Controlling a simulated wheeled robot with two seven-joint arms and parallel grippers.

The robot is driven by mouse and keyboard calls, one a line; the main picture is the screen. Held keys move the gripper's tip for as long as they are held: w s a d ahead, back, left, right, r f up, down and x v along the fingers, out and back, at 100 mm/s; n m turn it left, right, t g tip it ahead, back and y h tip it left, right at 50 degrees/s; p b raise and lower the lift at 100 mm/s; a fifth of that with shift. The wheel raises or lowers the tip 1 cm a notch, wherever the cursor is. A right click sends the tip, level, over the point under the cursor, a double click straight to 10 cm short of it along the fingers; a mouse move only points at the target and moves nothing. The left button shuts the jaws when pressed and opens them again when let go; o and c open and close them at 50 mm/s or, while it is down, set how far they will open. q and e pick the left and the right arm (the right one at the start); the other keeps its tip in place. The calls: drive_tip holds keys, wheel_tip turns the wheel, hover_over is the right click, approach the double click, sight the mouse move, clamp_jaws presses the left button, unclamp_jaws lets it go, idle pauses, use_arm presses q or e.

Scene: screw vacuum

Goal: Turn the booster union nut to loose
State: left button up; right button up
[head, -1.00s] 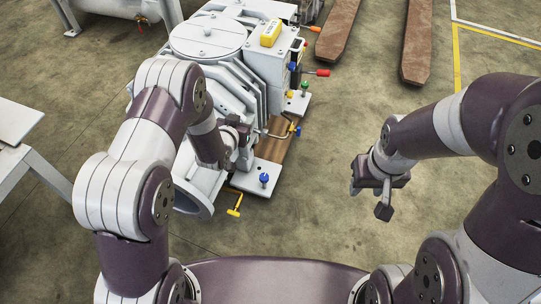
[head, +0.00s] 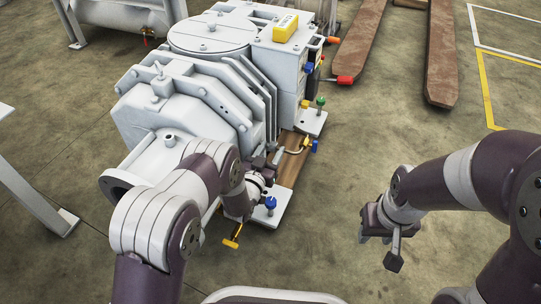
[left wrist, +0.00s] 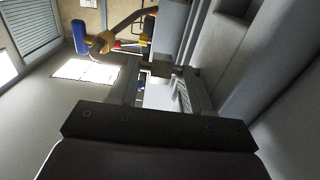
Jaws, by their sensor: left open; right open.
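The grey vacuum pump (head: 180,105) with its ribbed booster body stands at the upper left of the head view. My left gripper (head: 272,160) is open at the pump's right side, above the base plate with the blue knob (head: 270,204). In the left wrist view its two fingers (left wrist: 162,78) stand apart, with a small grey-brown block (left wrist: 158,62) showing between their tips. I cannot tell whether this block is the booster union nut, or whether the fingers touch it. My right gripper (head: 378,248) is open and empty over the floor, away from the pump.
A yellow handle (head: 232,240) sticks out low in front of the pump. Red-tipped (head: 345,80) and green (head: 320,101) handles project on its right. Brown fork-like beams (head: 440,60) lie at the back right. A grey frame leg (head: 35,190) stands at left. The floor between pump and right arm is clear.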

use_arm(q)
clamp_jaws()
drive_tip(key=t+b, duration=0.2)
drive_tip(key=b, duration=0.1)
drive_tip(key=f+t+h+b, duration=0.1)
drive_tip(key=t+b, duration=0.1)
drive_tip(key=b, duration=0.1)
unclamp_jaws()
drive_tip(key=s+p, duration=0.2)
drive_tip(key=p, duration=0.1)
drive_tip(key=shift+s+a, duration=0.2)
drive_tip(key=shift+a, duration=0.2)
drive_tip(key=s+a+p, duration=0.2)
drive_tip(key=s, duration=0.4)
drive_tip(key=s+a+f+p, duration=0.1)
drive_tip(key=s+p, duration=0.2)
drive_tip(key=s, duration=0.2)
drive_tip(key=shift+s+a+p, duration=0.3)
drive_tip(key=shift+s+a, duration=0.05)
drive_tip(key=shift+a, duration=0.05)
